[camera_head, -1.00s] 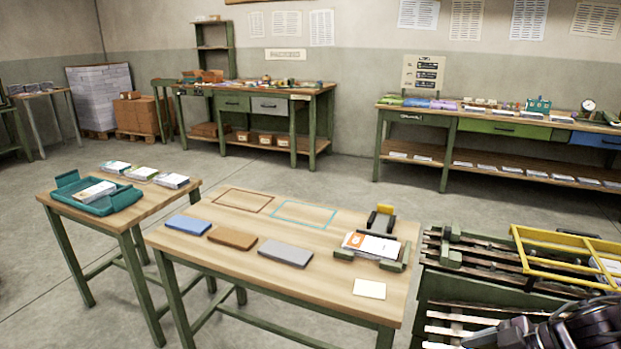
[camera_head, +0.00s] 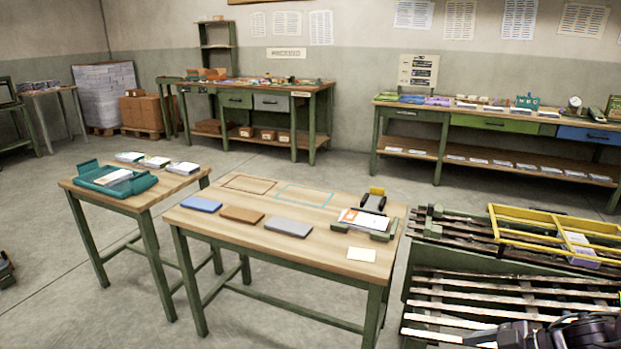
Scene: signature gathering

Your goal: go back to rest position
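A dark part of my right arm (camera_head: 570,332) shows at the bottom right, in front of the slatted pallet. Its end is cut off by the lower picture edge, so I cannot tell how the gripper stands. My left gripper is not clearly in view. The middle table (camera_head: 300,262) carries a blue block (camera_head: 201,204), a brown block (camera_head: 242,215) and a grey block (camera_head: 288,228). A stack of paper sheets (camera_head: 362,219) sits in a green holder on its right side, with a cream pad (camera_head: 361,255) in front.
A smaller table at left holds a teal tray (camera_head: 90,167) and several paper stacks (camera_head: 155,162). A slatted pallet (camera_head: 450,300) with a yellow frame (camera_head: 520,212) stands at right. A small dark object (camera_head: 5,270) shows at the left edge. Workbenches line the back wall.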

